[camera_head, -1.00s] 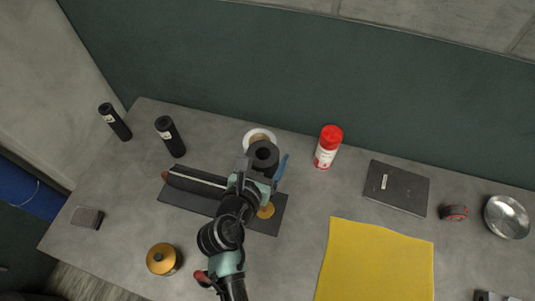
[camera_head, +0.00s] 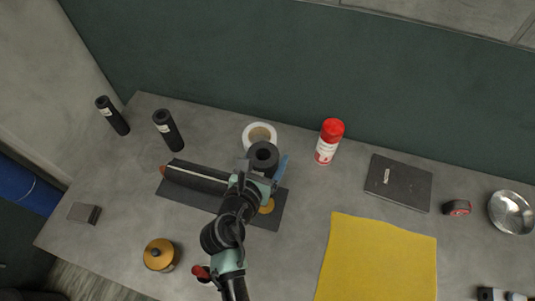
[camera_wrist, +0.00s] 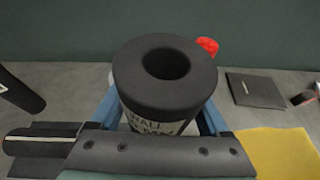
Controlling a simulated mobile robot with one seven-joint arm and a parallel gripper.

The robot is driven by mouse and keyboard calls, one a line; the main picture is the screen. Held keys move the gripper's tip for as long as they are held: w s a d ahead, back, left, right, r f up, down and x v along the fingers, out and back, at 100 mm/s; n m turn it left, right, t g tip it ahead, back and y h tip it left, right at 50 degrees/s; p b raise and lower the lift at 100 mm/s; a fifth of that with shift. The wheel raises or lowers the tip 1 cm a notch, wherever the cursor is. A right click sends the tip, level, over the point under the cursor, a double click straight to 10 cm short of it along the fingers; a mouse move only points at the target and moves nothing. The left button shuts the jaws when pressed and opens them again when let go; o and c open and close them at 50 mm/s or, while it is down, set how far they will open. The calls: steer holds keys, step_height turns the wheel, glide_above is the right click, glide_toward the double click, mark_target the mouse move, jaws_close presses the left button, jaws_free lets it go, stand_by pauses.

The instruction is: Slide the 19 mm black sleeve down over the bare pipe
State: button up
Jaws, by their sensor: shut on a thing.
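My gripper (camera_head: 264,168) is shut on a thick-walled black sleeve (camera_head: 263,154). In the wrist view the sleeve (camera_wrist: 166,88) stands roughly upright between the blue fingers, with its round bore facing up and a white label on its side. The bore looks dark and empty. I cannot make out the bare pipe; it may be hidden under the sleeve or my arm. Two other slim black sleeves, a left one (camera_head: 113,117) and a right one (camera_head: 169,132), stand at the back left. Their sizes are not readable.
A dark mat (camera_head: 190,201) bears a black covered tube (camera_head: 196,177) with a copper end and a gold disc (camera_head: 267,206). A white ring roll (camera_head: 259,131) and red-capped can (camera_head: 329,143) stand behind. A brass canister (camera_head: 160,254) stands in front, a yellow cloth (camera_head: 375,260) right.

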steer(key=shift+f, duration=0.25)
steer(key=shift+f, duration=0.1)
steer(key=shift+f+b, duration=1.25)
steer(key=shift+f, duration=0.65)
steer(key=shift+f+b, duration=1.3)
steer(key=shift+f, duration=0.7)
steer(key=shift+f+b, duration=0.95)
steer(key=shift+f, duration=0.6)
steer(key=o, duration=1.2)
